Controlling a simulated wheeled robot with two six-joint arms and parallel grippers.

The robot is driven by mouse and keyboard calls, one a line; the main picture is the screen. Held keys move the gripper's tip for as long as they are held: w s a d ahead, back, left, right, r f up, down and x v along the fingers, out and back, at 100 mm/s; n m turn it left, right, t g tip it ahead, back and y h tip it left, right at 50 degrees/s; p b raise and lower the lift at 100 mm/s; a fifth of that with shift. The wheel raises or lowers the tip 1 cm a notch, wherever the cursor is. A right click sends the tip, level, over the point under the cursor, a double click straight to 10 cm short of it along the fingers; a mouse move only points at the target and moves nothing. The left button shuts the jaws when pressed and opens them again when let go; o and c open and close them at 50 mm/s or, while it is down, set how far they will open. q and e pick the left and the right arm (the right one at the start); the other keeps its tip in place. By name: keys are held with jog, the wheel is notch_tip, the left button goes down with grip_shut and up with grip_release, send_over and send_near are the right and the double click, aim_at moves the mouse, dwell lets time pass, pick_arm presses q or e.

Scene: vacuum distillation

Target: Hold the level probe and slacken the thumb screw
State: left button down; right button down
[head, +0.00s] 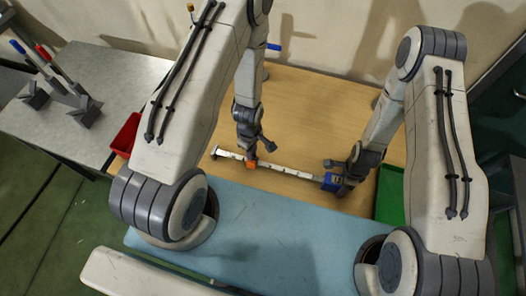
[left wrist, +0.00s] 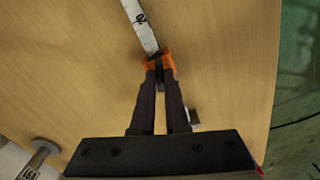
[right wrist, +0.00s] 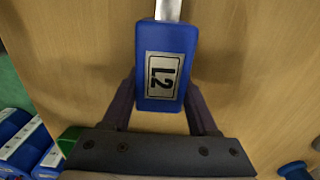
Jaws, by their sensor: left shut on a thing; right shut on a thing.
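The level probe (head: 290,171) is a long pale rod with dark markings, held across the wooden table. Its blue head (head: 331,181) is at the right and carries an "L2" label in the right wrist view (right wrist: 163,80). My right gripper (head: 337,170) is shut on the blue head, one finger on each side. An orange collar (head: 251,165) sits on the rod left of its middle. My left gripper (head: 252,153) is shut on this orange part, which shows between its fingertips in the left wrist view (left wrist: 160,63). I cannot make out a separate thumb screw.
A red bin (head: 126,135) is at the left and a green bin (head: 390,195) at the right. A blue mat (head: 250,228) covers the near side. A steel table (head: 90,75) at the left bears a rack with coloured handles. Bare wood surrounds the probe.

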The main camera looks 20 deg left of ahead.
pick_arm(q)
jog(key=shift+n, duration=1.8)
jog(key=c, duration=0.9)
grip_release()
notch_tip(320, 180, up, 12)
